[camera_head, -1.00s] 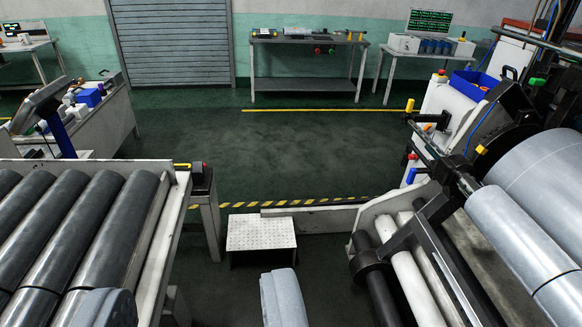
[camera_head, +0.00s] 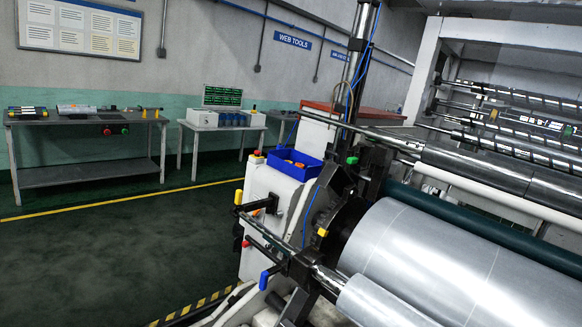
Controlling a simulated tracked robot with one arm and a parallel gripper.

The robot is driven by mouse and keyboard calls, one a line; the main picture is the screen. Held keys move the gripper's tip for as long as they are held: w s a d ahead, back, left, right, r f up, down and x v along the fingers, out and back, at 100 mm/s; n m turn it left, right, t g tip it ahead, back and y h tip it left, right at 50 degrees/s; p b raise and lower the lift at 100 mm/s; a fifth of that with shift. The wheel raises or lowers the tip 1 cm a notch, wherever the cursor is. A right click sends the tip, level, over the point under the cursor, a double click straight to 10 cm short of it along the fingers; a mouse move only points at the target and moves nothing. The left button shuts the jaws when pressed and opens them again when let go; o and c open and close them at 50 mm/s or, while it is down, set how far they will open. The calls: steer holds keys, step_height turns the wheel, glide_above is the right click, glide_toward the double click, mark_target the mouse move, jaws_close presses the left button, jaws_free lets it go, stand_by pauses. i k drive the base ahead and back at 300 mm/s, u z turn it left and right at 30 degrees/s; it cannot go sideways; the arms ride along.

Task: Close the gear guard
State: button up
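No part is clearly recognisable as the gear guard. At the near end of the large silver roll (camera_head: 440,255) is a dark, partly round housing (camera_head: 340,205) with a small yellow knob (camera_head: 322,232). It could be the guard, but I cannot tell, nor whether it is open or shut. A green knob (camera_head: 352,160) shows just above it. In front, a metal bar with a yellow tip (camera_head: 238,196) runs toward a smaller silver roll (camera_head: 375,305), and a blue handle (camera_head: 265,280) hangs below it. My gripper is not in view.
A white cabinet with a blue bin (camera_head: 290,165) stands left of the housing. The dark floor (camera_head: 120,265) at left is open, crossed by a yellow line. Two benches stand at the back wall, one grey (camera_head: 90,178). Long shafts (camera_head: 520,180) fill the right side.

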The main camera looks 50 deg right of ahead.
mark_target(333, 175)
steer(key=i, duration=1.5)
steer(key=z, duration=2.25)
steer(key=i, duration=0.5)
steer(key=u, duration=0.2)
steer(key=k, duration=0.45)
steer(key=u, duration=1.1)
